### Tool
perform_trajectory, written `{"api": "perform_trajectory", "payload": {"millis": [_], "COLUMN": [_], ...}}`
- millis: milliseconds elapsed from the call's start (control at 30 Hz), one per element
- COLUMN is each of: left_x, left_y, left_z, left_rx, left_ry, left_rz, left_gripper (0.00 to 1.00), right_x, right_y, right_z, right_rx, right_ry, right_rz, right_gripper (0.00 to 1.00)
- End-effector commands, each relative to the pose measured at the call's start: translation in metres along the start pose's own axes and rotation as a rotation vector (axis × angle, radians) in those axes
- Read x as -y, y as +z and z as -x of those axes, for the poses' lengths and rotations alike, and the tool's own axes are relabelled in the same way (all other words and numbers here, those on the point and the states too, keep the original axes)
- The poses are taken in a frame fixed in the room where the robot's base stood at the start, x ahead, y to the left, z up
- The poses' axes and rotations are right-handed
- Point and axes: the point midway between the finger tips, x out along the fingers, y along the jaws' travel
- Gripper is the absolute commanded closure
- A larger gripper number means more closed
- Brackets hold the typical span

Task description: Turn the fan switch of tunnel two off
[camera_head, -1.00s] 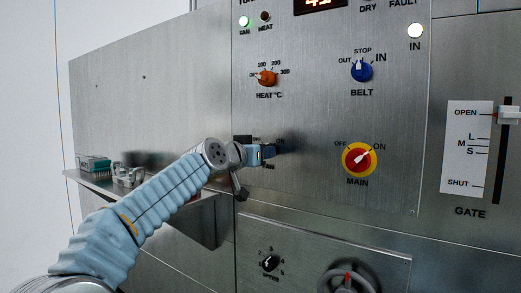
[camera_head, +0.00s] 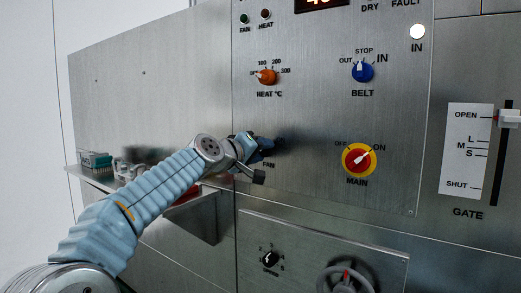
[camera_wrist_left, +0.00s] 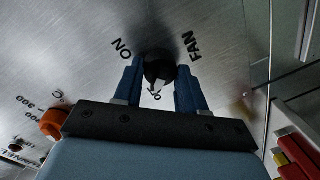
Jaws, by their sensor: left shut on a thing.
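The fan switch is a black rotary knob (camera_wrist_left: 158,68) on the steel panel, with ON and FAN printed beside it in the left wrist view. My left gripper (camera_wrist_left: 158,84) is shut on it, one blue finger on each side. In the head view my left gripper (camera_head: 264,145) is at the panel above the FAN label and mostly hides the knob. The fan lamp (camera_head: 244,19) at the panel's top left is dark green, unlit. My right gripper is not in view.
Above the gripper is the orange heat knob (camera_head: 267,76). To the right are the blue belt knob (camera_head: 362,72) and the red-yellow main switch (camera_head: 359,160), pointing toward ON. A shelf (camera_head: 103,180) with small items is at left. A gate slider (camera_head: 508,118) is at far right.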

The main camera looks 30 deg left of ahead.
Motion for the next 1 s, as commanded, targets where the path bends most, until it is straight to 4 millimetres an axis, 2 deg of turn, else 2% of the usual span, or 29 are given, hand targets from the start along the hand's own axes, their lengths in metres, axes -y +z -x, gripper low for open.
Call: {"api": "perform_trajectory", "payload": {"millis": [300,767,800,933,1000], "left_x": [0.0002,0.0004,0.0004,0.0004,0.0004], "left_y": [-0.0017,-0.0016,-0.0015,-0.0012,-0.0010], "left_z": [0.0005,0.0004,0.0004,0.0003,0.0002], "left_rx": [0.002,0.003,0.003,0.004,0.005], "left_ry": [0.004,0.005,0.005,0.005,0.005], "left_rz": [0.088,0.099,0.099,0.098,0.098], "left_gripper": [0.90,0.90,0.55,0.35,0.34], "right_x": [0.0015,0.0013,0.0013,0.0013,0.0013], "right_y": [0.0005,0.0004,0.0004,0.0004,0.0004], "right_z": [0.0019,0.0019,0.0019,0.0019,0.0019], "right_rx": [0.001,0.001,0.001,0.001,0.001], "right_ry": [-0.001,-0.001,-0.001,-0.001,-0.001], "right_rz": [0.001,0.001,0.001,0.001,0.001], "right_gripper": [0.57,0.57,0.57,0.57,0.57]}}
